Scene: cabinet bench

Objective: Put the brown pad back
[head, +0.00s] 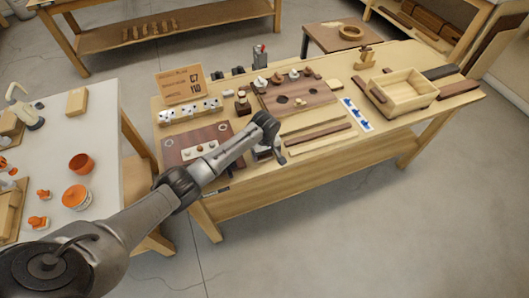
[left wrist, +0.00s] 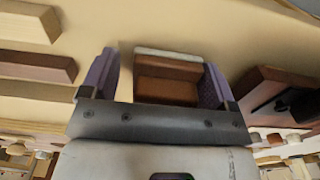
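My left gripper (head: 277,152) is low over the front edge of the bench in the head view, between the dark red-brown board and the long brown strip. In the left wrist view its two purple-lined fingers (left wrist: 160,85) stand apart on either side of a brown block (left wrist: 168,91) with a pale edge, likely the brown pad. The right finger is close to the block; a narrow pale gap shows at the left finger. In the head view the arm and gripper hide this block. My right gripper is not in view.
A long brown strip (head: 318,138) and a holed brown board (head: 309,96) lie near the gripper. The dark red-brown board (head: 178,155) is to its left. A wooden tray (head: 420,93) is at the right, and a white table (head: 90,118) at the left.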

